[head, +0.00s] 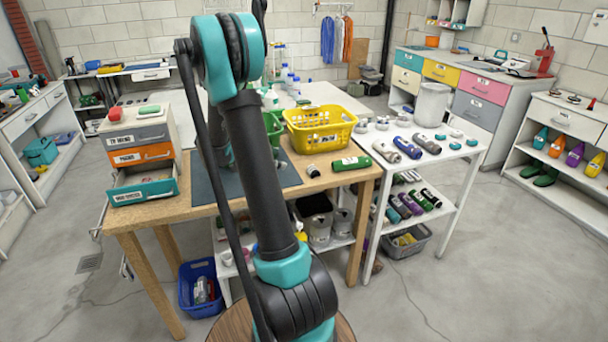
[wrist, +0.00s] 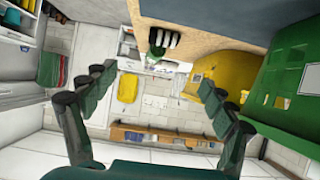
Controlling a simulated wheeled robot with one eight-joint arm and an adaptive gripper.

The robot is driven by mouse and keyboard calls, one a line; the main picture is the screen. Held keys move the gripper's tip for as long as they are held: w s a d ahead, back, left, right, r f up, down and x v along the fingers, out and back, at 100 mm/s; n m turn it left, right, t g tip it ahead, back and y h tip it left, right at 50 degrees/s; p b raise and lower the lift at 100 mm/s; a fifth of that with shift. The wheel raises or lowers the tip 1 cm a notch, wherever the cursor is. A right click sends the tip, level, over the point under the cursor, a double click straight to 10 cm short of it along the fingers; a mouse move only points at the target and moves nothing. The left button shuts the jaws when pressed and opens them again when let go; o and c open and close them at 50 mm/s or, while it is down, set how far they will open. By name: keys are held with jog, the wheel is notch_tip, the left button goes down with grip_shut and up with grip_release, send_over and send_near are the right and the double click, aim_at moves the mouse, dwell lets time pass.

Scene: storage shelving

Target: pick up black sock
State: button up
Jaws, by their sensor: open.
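I cannot pick out a black sock for certain. A small black roll with a pale label (head: 313,170) lies on the wooden table, in front of the yellow basket. Another black roll (head: 431,197) lies at the right end of a row on the lower shelf of the white table. My gripper (wrist: 155,76) is open in the wrist view, its two fingers wide apart with nothing between them. In the head view my arm hides most of the gripper. No black sock is clear in the wrist view.
A yellow basket (head: 320,126) and a green roll (head: 351,163) are on the wooden table (head: 290,188). A drawer unit (head: 141,137) stands at its left with the bottom drawer pulled out. A green basket (wrist: 292,95) is close on the right in the wrist view.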

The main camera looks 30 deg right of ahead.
send_near(313, 168)
jog(key=x, duration=0.5)
jog(key=shift+s, duration=0.3)
jog(key=shift+w+x, duration=0.15)
jog(key=shift+x, duration=1.2)
jog(key=shift+w+x, duration=0.15)
jog(key=shift+x, duration=1.2)
jog(key=shift+f, duration=0.1)
jog(key=c, duration=1)
jog(key=shift+c, duration=0.2)
